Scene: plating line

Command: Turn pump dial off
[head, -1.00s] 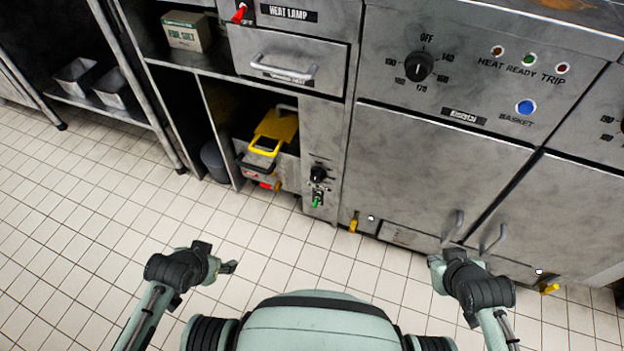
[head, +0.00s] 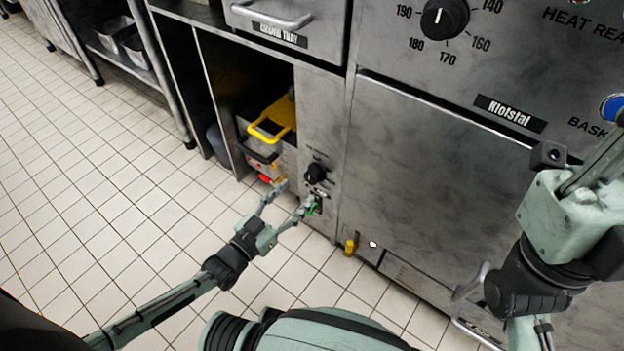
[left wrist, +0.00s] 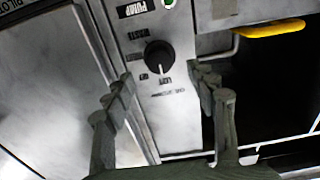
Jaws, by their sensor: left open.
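The pump dial (head: 315,173) is a round black knob on a narrow grey panel low in the counter. In the left wrist view the dial (left wrist: 159,55) appears upside down, below a PUMP label (left wrist: 137,9). Its light mark seems to point down in that picture, but I cannot read the setting surely. My left gripper (head: 293,194) is open and empty, just in front of the panel. In the wrist view its fingertips (left wrist: 163,85) straddle the line to the dial, apart from it. My right gripper's palm (head: 565,215) is raised at the right; its fingertips are out of view.
A green switch (head: 312,208) sits below the dial. An open bay left of the panel holds a yellow-handled item (head: 270,120). A yellow valve handle (head: 350,246) is low to the right. A large fryer dial (head: 444,18) is above right. The tiled floor (head: 110,210) is clear.

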